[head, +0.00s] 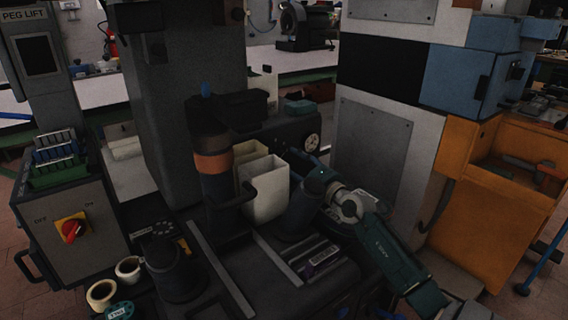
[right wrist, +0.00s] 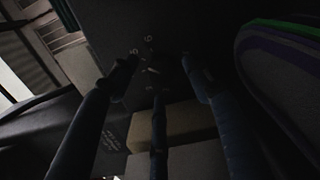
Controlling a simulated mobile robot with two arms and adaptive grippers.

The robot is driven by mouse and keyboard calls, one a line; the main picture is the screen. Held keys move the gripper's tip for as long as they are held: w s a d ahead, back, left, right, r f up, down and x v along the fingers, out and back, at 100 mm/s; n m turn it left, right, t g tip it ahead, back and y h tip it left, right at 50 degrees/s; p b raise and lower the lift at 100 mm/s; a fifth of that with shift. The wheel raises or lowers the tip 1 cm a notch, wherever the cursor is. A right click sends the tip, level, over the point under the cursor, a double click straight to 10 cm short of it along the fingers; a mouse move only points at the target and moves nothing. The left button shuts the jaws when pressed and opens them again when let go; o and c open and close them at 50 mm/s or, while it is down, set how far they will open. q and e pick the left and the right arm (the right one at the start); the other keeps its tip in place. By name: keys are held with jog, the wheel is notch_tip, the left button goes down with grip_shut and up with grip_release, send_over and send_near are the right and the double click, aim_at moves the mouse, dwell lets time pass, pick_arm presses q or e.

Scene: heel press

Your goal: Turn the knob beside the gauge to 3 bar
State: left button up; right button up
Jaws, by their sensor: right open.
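The pressure gauge (head: 312,142) is a small white dial on the dark front of the press in the head view. The knob is hidden behind my gripper there. In the right wrist view the knob (right wrist: 152,70) is dark with a pale pointer mark, set among small white scale figures on a dark panel. My right gripper (head: 289,156) reaches the panel just left of the gauge. In the right wrist view its open fingers (right wrist: 159,66) stand on either side of the knob, apart from it. My left gripper is not in view.
A dark post with an orange band (head: 213,163) and cream bins (head: 268,195) stand left of my right arm. A grey cabinet (head: 372,155) stands to the right. A switch box with a red knob (head: 72,230) is at far left. Room around the gripper is tight.

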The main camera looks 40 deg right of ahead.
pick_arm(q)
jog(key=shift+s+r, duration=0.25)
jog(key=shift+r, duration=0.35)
pick_arm(e)
jog(key=shift+w+d, duration=0.15)
jog(key=shift+w, duration=1.05)
jog(key=c, duration=1.1)
jog(key=shift+c, duration=0.3)
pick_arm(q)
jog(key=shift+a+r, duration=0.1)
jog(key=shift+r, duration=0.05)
pick_arm(e)
jog(key=shift+r, duration=0.1)
